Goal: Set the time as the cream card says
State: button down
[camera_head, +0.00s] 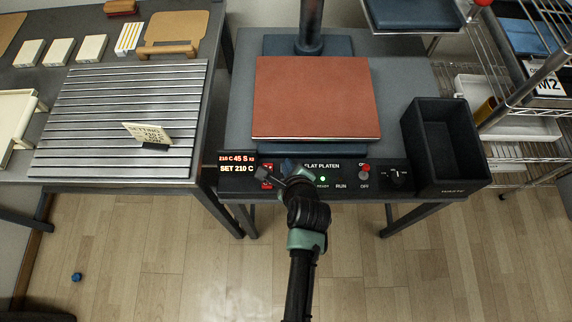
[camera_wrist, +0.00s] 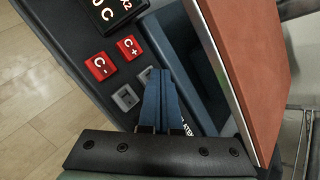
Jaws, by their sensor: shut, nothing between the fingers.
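The cream card (camera_head: 147,133) stands on the slatted metal rack at the left; its print is too small to read surely. The press's control panel (camera_head: 345,178) runs along its front edge. Its display (camera_head: 238,164) reads 210 C, 45 S and x2, with SET 210 C below. In the wrist view, two red buttons, C- (camera_wrist: 99,67) and C+ (camera_wrist: 129,47), sit beside two grey buttons, one clearly visible (camera_wrist: 125,97). My gripper (camera_head: 288,166) is shut and empty over the panel. In the wrist view its blue fingertips (camera_wrist: 160,74) are close to the farther grey button; contact is unclear.
The brick-red platen (camera_head: 315,97) rises behind the panel. A black bin (camera_head: 443,145) stands at the panel's right, near a dark knob (camera_head: 397,176) and a red switch (camera_head: 365,168). A wire shelf (camera_head: 520,85) is further right. The floor in front is mostly clear.

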jog(key=shift+f, duration=0.3)
jog(key=shift+r, duration=0.1)
dwell(0.3)
jog(key=shift+r+p, duration=0.8)
jog(key=shift+p, duration=0.2)
notch_tip(320, 180, up, 5)
jog(key=p, duration=0.5)
jog(key=shift+r+p, duration=0.1)
jog(key=shift+p, duration=0.25)
dwell(1.2)
